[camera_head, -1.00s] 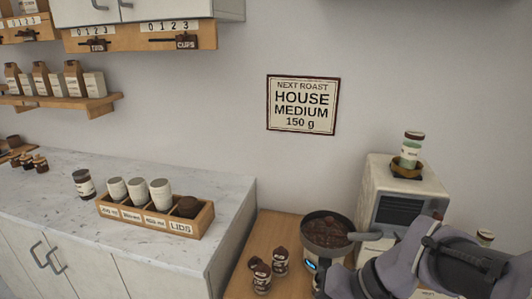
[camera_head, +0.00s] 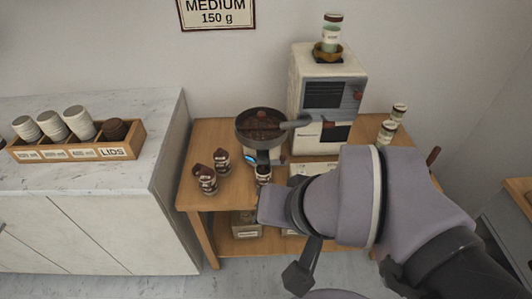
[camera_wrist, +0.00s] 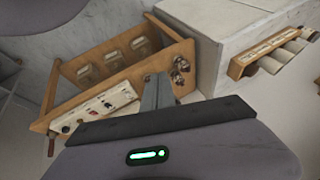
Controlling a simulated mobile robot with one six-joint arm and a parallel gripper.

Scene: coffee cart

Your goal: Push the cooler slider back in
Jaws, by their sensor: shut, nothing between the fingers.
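The cooler (camera_head: 262,125) is a round dark pan of brown beans on a pale base at the back of the wooden table. A blue light shows on its base. I cannot clearly make out its slider; a small dark part shows at the pan's front, above a small labelled jar (camera_head: 263,175). My arm reaches in from the right, in front of the cooler. My gripper's fingers are hidden in the head view. In the wrist view my gripper (camera_wrist: 157,88) is shut and empty, its fingers seen against the wooden table. No contact with the cooler shows.
The roaster (camera_head: 325,90) stands right of the cooler, with a jar on top. Small jars (camera_head: 208,180) stand left of the cooler, and more jars (camera_head: 388,130) stand at the right. A white counter (camera_head: 120,165) with a lids box (camera_head: 125,150) is at the left.

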